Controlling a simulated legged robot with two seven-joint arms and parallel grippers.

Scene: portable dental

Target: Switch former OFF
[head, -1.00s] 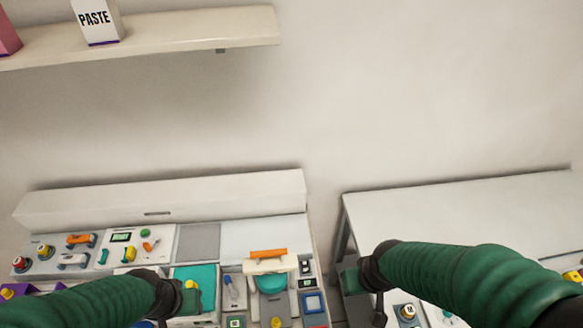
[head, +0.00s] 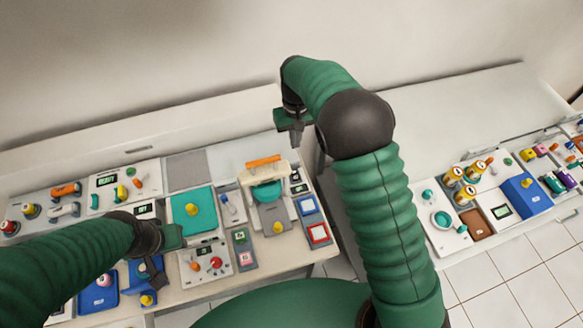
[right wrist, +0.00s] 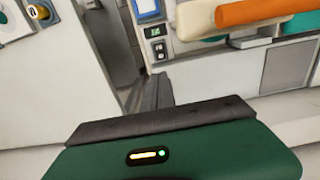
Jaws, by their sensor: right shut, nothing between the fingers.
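The former (head: 270,205) stands on the left bench, with a cream top, an orange handle (head: 263,161) and a teal part under it. A small dark display and a dark switch panel (head: 299,188) sit at its right side. The right wrist view shows the orange handle (right wrist: 265,11), the display (right wrist: 153,31) and the dark switch (right wrist: 159,49) upside down; the switch's position is too small to read. My right gripper (head: 290,127) is shut and empty, above and behind the former, apart from it. My left gripper (head: 165,258) hangs over the bench's left part; its finger gap is unclear.
A teal mat (head: 192,225) and several coloured controls lie left of the former. Blue-framed and red-framed (head: 318,233) pads sit at its front right. A gap separates this bench from the right table (head: 455,105), whose back is clear. The wall is behind.

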